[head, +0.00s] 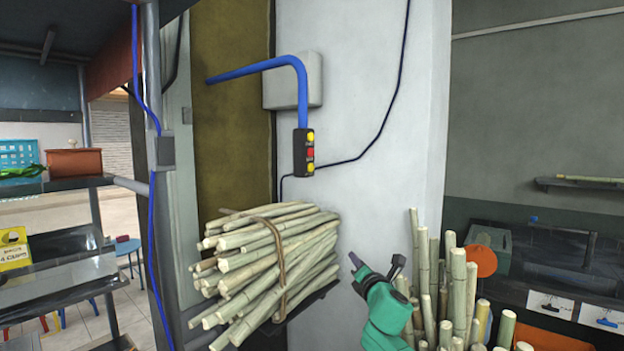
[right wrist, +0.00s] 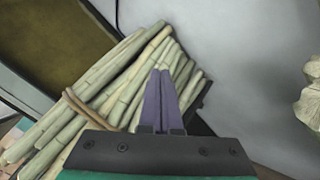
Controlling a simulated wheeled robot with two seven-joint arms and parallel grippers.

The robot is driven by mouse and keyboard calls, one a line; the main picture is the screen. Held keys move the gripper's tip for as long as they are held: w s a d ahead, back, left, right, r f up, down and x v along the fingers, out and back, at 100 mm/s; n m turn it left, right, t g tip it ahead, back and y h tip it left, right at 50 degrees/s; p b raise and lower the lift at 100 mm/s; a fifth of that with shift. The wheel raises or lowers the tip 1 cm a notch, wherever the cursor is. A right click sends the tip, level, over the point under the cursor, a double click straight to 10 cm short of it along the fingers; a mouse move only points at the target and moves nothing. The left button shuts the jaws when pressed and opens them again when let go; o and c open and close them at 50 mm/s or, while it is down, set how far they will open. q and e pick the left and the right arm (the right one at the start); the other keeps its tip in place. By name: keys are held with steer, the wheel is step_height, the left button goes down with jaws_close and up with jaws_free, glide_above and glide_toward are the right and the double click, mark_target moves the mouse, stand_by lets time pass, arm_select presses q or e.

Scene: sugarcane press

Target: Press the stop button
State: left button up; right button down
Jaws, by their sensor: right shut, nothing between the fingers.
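The control box (head: 303,152) hangs from a blue pipe (head: 262,68) in front of the pale wall. It carries a yellow button at the top, a red button (head: 310,152) in the middle and a yellow button at the bottom. The labels are too small to read. My right gripper (head: 354,262) is low and to the right of the box, well apart from it, beside the tied cane bundle. In the right wrist view its two fingers (right wrist: 161,88) are together and empty, with the bundle behind them. My left gripper is not in view.
The tied bundle of sugarcane (head: 262,258) rests on a dark shelf below the box. Upright canes (head: 457,290) stand at the right. A black cable runs along the wall (head: 365,100). The space between my right gripper and the box looks clear.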

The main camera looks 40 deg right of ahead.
mark_target(311, 152)
steer(key=s+a+r+n+t+p, duration=0.1)
steer(key=s+a+r+n+t, duration=0.1)
steer(key=r, duration=0.7)
steer(key=s+a+r+n+t, duration=0.1)
steer(key=s+a+r+n, duration=0.1)
steer(key=r, duration=0.7)
steer(key=s+a+r+n+t+p, duration=0.1)
steer(key=s+a+r+n+t, duration=0.1)
steer(key=r, duration=0.8)
steer(key=shift+s+a+n+t+h+p, duration=0.3)
steer(key=shift+s+a+n+h+p, duration=0.15)
steer(key=shift+a+n, duration=0.25)
steer(key=shift+d, duration=0.1)
steer(key=shift+w, duration=0.1)
steer(key=w+a+p, duration=0.2)
steer(key=w+p, duration=0.1)
steer(key=w, duration=0.5)
steer(key=shift+w+a, duration=0.15)
steer(key=shift+a, duration=0.15)
